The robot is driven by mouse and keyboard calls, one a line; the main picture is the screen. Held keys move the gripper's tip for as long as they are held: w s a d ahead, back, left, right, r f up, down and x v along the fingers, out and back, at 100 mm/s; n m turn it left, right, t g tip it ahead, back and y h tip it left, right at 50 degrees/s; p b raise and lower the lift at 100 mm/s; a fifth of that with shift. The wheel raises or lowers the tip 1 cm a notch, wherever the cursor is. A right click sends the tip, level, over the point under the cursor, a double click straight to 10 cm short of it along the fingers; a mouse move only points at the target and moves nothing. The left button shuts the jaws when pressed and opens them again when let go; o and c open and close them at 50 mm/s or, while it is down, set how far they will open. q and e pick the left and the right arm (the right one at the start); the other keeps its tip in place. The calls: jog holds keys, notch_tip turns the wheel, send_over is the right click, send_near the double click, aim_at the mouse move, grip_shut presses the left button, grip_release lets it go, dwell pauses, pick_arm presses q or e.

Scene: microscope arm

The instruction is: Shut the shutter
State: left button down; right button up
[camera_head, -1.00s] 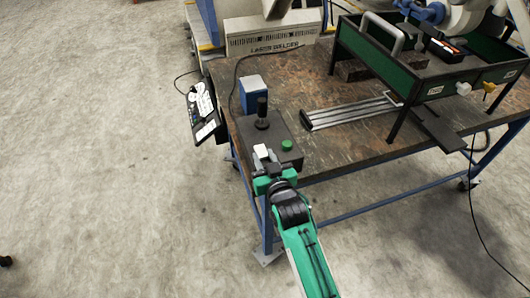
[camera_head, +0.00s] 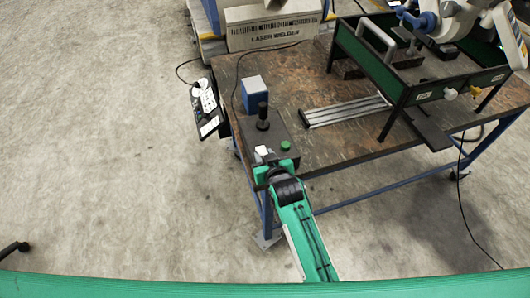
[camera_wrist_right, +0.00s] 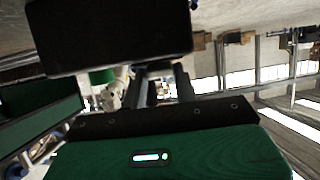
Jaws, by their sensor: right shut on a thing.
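A dark control box (camera_head: 284,131) sits at the table's near left corner. It carries a black upright lever (camera_head: 263,117) and a green button (camera_head: 285,145). A small white part (camera_head: 262,151) shows at its front edge. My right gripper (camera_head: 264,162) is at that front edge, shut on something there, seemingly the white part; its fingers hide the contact. In the right wrist view the fingers (camera_wrist_right: 160,85) reach toward a dark block across the top. I cannot tell for certain which part is the shutter. My left gripper is not in view.
A blue box (camera_head: 254,94) stands behind the control box. A metal rail plate (camera_head: 345,111) lies between.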

jog(key=o, duration=1)
jog(key=shift+s+d+r, duration=0.15)
jog(key=shift+s, duration=0.35)
jog(key=b+v, duration=0.2)
jog(key=v, duration=1)
jog(key=shift+s+r, duration=0.25)
